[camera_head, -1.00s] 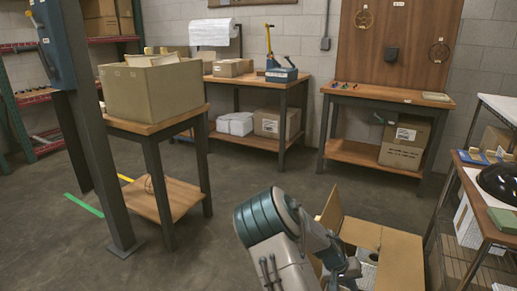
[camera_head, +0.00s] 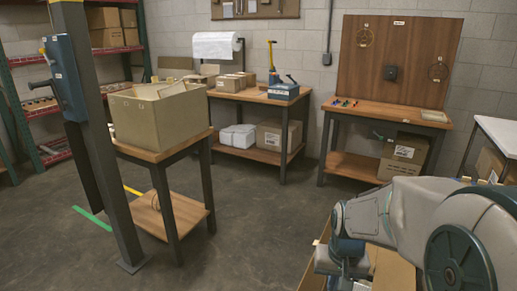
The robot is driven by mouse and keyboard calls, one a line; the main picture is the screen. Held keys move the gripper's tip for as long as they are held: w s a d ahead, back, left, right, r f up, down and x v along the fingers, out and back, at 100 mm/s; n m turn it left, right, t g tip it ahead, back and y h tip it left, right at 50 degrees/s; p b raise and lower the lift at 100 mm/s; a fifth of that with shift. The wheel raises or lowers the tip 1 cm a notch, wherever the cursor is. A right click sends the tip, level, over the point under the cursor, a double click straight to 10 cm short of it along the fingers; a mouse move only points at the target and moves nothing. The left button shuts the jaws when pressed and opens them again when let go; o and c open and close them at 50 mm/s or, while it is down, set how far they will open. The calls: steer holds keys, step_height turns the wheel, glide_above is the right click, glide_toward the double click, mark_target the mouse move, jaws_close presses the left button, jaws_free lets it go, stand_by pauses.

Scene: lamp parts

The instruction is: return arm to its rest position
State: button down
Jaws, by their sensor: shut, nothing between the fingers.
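My arm (camera_head: 405,215) comes in from the lower right and bends down at its wrist. My gripper (camera_head: 343,270) is at the low end of the wrist, near the bottom edge of the view, in front of an open cardboard box (camera_head: 392,272). It is shut and holds nothing; its fingers are small and hard to make out. The arm and gripper hide much of the box and what is in it.
A wooden table (camera_head: 182,147) bearing a large carton (camera_head: 160,118) stands left, behind a dark post (camera_head: 100,150). Two workbenches (camera_head: 262,97) (camera_head: 385,112) line the back wall. A white-topped table (camera_head: 497,132) is at the right. The middle floor is clear.

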steer(key=s+a+r+n+t+p, duration=0.1)
steer(key=s+r+p, duration=0.6)
steer(key=r, duration=0.8)
steer(key=s+a, duration=0.1)
steer(key=s, duration=0.2)
steer(key=shift+s+a+n+t, duration=0.3)
steer(key=shift+s+a+n, duration=0.05)
steer(key=shift+n, duration=0.05)
